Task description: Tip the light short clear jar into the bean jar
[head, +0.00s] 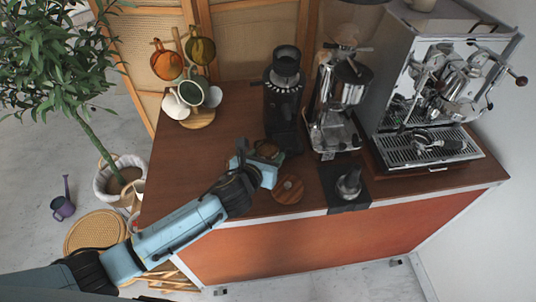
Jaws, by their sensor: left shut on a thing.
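My left gripper (256,162) reaches in from the lower left over the front part of the wooden counter. It is shut on a small clear jar (268,149), taken to be the light short clear jar, which shows brown at its top. The fingers hide much of this jar, and I cannot tell its exact tilt or whether it touches the counter. A round wooden piece with a small knob (288,188) lies just right of the gripper, near the front edge. I cannot make out the bean jar for certain. My right gripper is not in view.
A black grinder (284,95) stands close behind the gripper, with a chrome grinder (338,100) to its right. A tamper (349,184) stands on a black mat (348,204). An espresso machine (430,90) fills the right. A cup tree (198,119) stands back left. The left counter is clear.

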